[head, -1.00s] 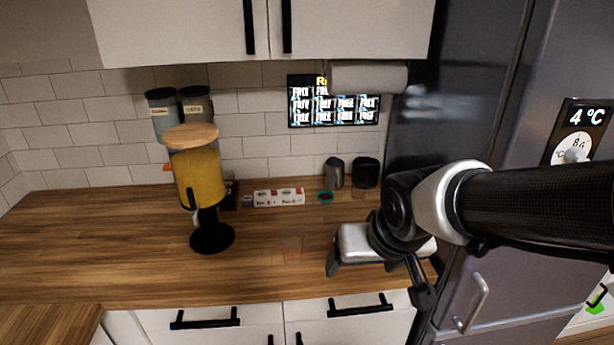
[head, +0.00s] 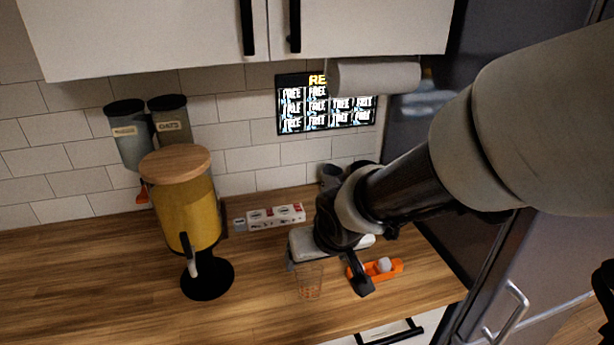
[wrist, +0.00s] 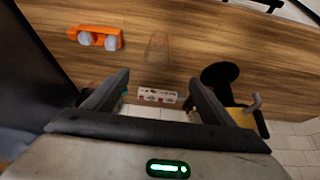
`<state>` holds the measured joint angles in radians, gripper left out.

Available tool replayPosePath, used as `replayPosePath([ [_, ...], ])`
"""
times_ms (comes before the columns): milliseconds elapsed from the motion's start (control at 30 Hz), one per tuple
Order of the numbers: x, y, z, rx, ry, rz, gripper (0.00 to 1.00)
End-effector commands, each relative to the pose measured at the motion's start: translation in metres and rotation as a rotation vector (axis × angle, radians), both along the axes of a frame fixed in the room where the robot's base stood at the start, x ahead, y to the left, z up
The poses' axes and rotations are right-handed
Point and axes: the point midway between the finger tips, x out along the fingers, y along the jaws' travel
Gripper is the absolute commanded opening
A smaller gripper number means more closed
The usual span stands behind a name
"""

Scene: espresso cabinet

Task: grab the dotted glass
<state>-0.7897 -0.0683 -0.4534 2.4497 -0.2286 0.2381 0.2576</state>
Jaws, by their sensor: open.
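The dotted glass (head: 309,284), clear with faint reddish marks, stands upright on the wooden counter, just in front of my gripper in the head view. In the wrist view the glass (wrist: 157,47) is a faint clear shape beyond the fingertips, centred between them in the picture. My gripper (wrist: 158,80) is open, with nothing held between its fingers.
A juice dispenser (head: 186,215) with a wooden lid stands to the left. An orange holder (head: 394,268) with a pale round item lies right of the glass. A white-and-red box (head: 276,216) is by the wall. The front left counter is clear.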

Motion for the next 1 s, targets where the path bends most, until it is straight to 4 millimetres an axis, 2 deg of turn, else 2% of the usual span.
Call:
replayPosePath([
  [200,0.018,0.004,-0.044,-0.004,0.002,-0.002,0.77],
  [433,0.043,0.010,-0.086,-0.003,0.001,-0.004,0.77],
  [600,0.055,0.014,-0.102,-0.003,0.000,-0.001,0.77],
  [767,0.059,0.015,-0.107,-0.002,0.000,-0.001,0.77],
  [1000,0.081,0.015,-0.136,-0.002,0.001,-0.003,0.77],
])
